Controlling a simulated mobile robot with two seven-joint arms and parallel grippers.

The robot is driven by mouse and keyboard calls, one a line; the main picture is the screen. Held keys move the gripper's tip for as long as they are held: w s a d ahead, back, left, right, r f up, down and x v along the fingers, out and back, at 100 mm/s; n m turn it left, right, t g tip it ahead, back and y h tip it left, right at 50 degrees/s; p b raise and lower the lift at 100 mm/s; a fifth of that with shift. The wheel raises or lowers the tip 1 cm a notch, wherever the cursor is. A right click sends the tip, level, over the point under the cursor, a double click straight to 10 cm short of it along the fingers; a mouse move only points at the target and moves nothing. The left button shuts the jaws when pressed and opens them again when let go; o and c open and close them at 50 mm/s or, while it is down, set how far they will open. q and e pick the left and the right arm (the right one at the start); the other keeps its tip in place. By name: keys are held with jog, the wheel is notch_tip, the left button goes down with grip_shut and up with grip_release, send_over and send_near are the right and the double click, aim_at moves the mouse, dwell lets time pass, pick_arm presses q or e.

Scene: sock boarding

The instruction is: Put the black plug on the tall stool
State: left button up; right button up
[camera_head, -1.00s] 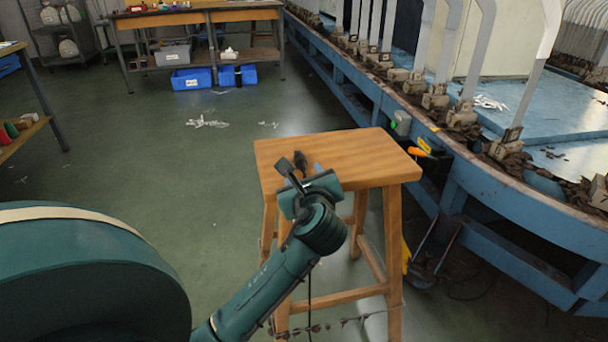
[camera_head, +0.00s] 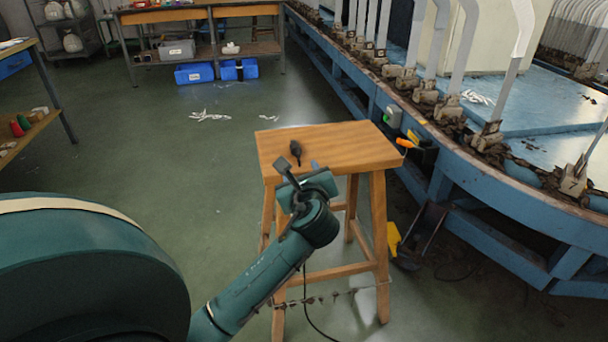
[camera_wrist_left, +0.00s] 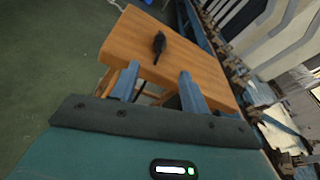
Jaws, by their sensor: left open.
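The black plug (camera_head: 295,152) lies on the wooden top of the tall stool (camera_head: 345,145), toward its left side. In the left wrist view the plug (camera_wrist_left: 159,46) rests on the stool top (camera_wrist_left: 185,65), beyond the fingers and apart from them. My left gripper (camera_head: 300,172) is at the near edge of the stool; its two fingers (camera_wrist_left: 158,88) are spread open with nothing between them. A thin dark cord hangs below my gripper beside the stool legs. My right gripper is not in view.
A blue machine table (camera_head: 480,215) with upright pale boards runs along the right, close to the stool. A workbench (camera_head: 200,15) with blue bins (camera_head: 194,74) stands at the back. White scraps (camera_head: 210,116) lie on the floor. Open green floor lies left of the stool.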

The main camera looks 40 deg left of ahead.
pick_arm(q)
jog(key=s+d+f+n+t+h, duration=0.1)
jog(key=s+d+f+n+h, duration=0.3)
jog(key=d, duration=0.4)
jog(key=s+d+f+n+t+h, duration=0.2)
jog(key=s+d+f+h, duration=0.1)
jog(key=d+f+h, duration=0.3)
jog(key=s+d+r+n+h, duration=0.3)
jog(key=s+d+n+h, duration=0.3)
jog(key=s+d+n, duration=0.5)
jog(key=shift+s+d+r+n+t, duration=0.2)
jog(key=shift+n+t, duration=0.1)
jog(key=shift+n, duration=0.2)
